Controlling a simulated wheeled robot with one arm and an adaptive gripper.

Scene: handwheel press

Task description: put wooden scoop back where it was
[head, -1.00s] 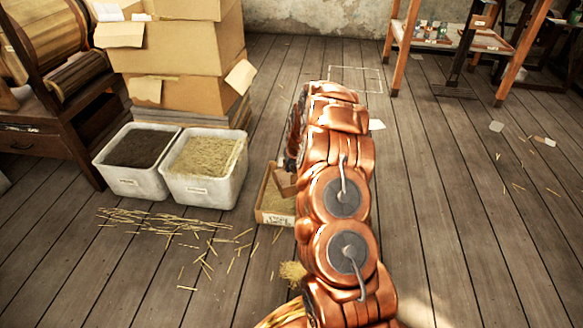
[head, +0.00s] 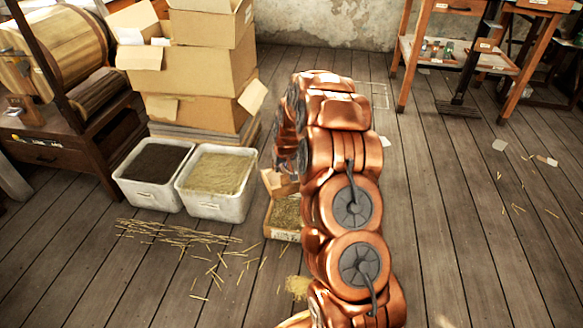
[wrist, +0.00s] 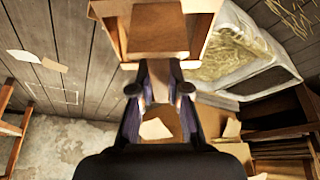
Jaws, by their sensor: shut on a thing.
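The wooden scoop (head: 279,183) shows in the head view just left of my arm, at the back edge of a small open box (head: 285,217) of chaff on the floor. In the wrist view the scoop (wrist: 158,30) is a brown wooden block shape just beyond the fingertips. My gripper (wrist: 160,88) is shut on the scoop; the fingers look apart because the held part is between them. The exact grip is partly hidden. Pale box-like walls show on both sides of the scoop. I cannot tell whether scoop and box touch.
Two white bins stand left of the small box, one with dark stuff (head: 157,160) and one with chaff (head: 218,172). Stacked cardboard boxes (head: 200,65) rise behind them. Straw (head: 180,235) lies in front. The floor right of my arm is mostly clear.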

